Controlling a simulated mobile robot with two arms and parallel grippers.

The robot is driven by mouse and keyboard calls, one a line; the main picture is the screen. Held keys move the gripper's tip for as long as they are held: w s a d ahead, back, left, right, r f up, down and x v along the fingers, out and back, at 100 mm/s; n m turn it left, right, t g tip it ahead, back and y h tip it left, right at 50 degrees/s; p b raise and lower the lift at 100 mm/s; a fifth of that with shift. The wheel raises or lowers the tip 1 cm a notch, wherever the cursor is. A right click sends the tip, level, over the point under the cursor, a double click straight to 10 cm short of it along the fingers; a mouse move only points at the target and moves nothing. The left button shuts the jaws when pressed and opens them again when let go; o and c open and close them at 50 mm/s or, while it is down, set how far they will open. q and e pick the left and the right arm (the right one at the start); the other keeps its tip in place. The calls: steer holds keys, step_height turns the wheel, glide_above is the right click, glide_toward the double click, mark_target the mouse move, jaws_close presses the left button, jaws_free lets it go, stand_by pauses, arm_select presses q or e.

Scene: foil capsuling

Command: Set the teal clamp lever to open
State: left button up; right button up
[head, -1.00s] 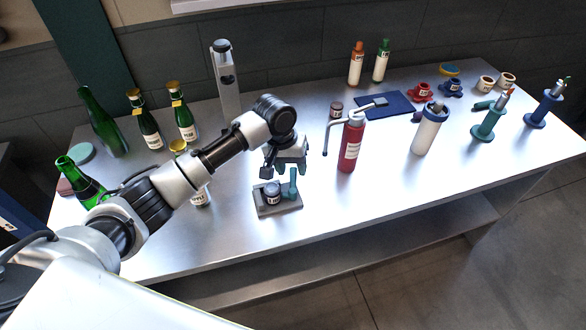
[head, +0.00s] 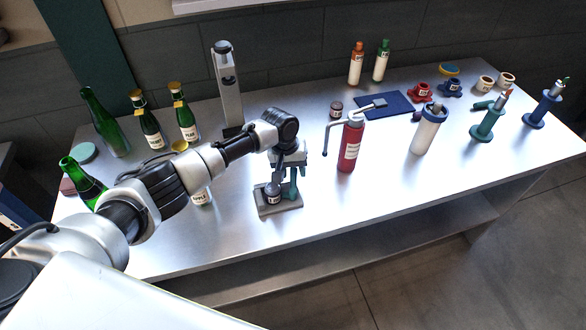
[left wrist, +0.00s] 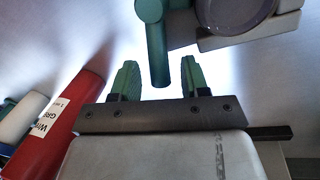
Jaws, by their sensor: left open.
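In the head view my left gripper (head: 289,170) hangs right over the clamp and partly hides the lever. My right gripper is not in view.
A red bottle (head: 349,146) with a bent spout stands just right of the clamp. A tall grey stand (head: 228,85) is behind. Green bottles (head: 150,130) stand at the left. The table in front of the clamp is narrow but clear.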

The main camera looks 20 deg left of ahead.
arm_select(q)
steer(key=shift+f, duration=0.2)
steer(key=shift+c, duration=0.3)
jaws_close()
